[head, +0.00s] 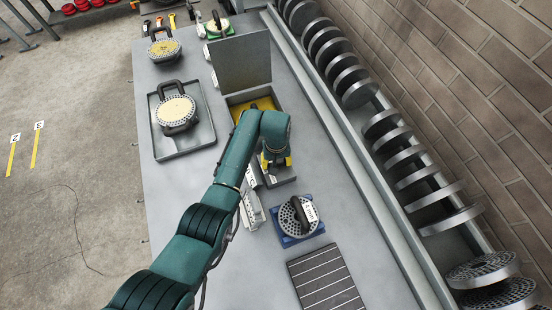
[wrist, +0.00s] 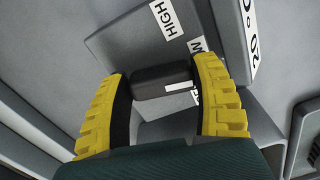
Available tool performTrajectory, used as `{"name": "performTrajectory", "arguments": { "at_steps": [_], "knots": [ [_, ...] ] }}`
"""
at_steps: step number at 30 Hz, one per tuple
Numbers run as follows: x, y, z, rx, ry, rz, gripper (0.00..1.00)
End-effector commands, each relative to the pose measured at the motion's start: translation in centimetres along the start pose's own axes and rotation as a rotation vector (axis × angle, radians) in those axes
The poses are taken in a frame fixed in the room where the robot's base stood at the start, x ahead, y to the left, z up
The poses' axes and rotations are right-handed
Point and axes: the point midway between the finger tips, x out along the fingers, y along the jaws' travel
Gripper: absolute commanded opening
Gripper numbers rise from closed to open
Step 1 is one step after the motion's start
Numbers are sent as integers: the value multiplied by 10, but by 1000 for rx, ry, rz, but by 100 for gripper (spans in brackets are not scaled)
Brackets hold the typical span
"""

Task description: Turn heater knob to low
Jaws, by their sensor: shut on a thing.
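The heater knob (wrist: 152,84) is dark, with a white pointer mark facing right in the wrist view. My gripper (wrist: 162,72) has its two yellow fingers closed on the knob from both sides. A white HIGH label (wrist: 167,18) sits on the grey panel above the knob. A second label (wrist: 198,46), partly hidden by the right finger, shows only a letter or so. In the head view my gripper (head: 276,163) is at the front of the grey heater box (head: 241,62), whose lid stands open. The knob is hidden there by my arm.
A tray (head: 205,137) with a round perforated die stands left of the box. A blue stand (head: 292,240) with another die and a slatted mat (head: 325,280) lie nearer. A rack of discs (head: 413,165) runs along the right wall. A numbered label (wrist: 250,25) is close by my gripper.

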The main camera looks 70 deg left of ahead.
Motion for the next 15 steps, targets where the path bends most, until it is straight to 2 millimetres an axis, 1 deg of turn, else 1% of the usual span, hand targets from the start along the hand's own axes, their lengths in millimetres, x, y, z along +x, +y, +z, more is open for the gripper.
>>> {"name": "performTrajectory", "arguments": {
  "at_steps": [6, 15],
  "knots": [
    [-2, 1, -1, -118, 2, 2, 29],
    [-2, 1, -1, -189, 3, 2, 29]
  ]
}}
